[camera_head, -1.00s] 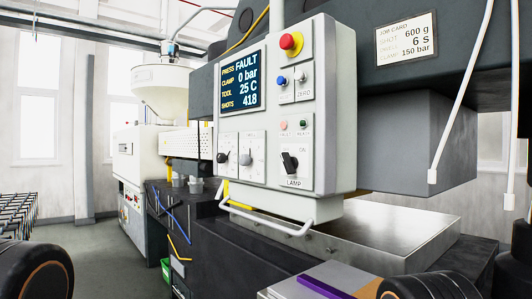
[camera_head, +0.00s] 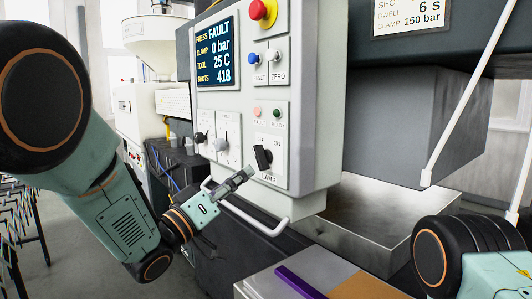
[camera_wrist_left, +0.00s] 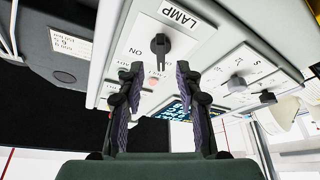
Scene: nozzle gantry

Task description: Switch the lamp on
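The lamp switch is a black rotary knob (camera_head: 263,157) on the lower right of the white control panel (camera_head: 310,100), above the word LAMP. Its handle leans to the upper left, away from the ON mark. My left gripper (camera_head: 248,173) is just in front of and below the knob. In the left wrist view the picture is upside down; the two fingers of my left gripper (camera_wrist_left: 157,72) stand apart, with the knob (camera_wrist_left: 160,45) just beyond their tips and roughly between them. I cannot tell whether they touch it. My right gripper is out of view.
The screen (camera_head: 215,50) reads PRESS FAULT. A white rail (camera_head: 262,226) runs below the panel. A purple strip (camera_head: 300,282) lies on the box in front.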

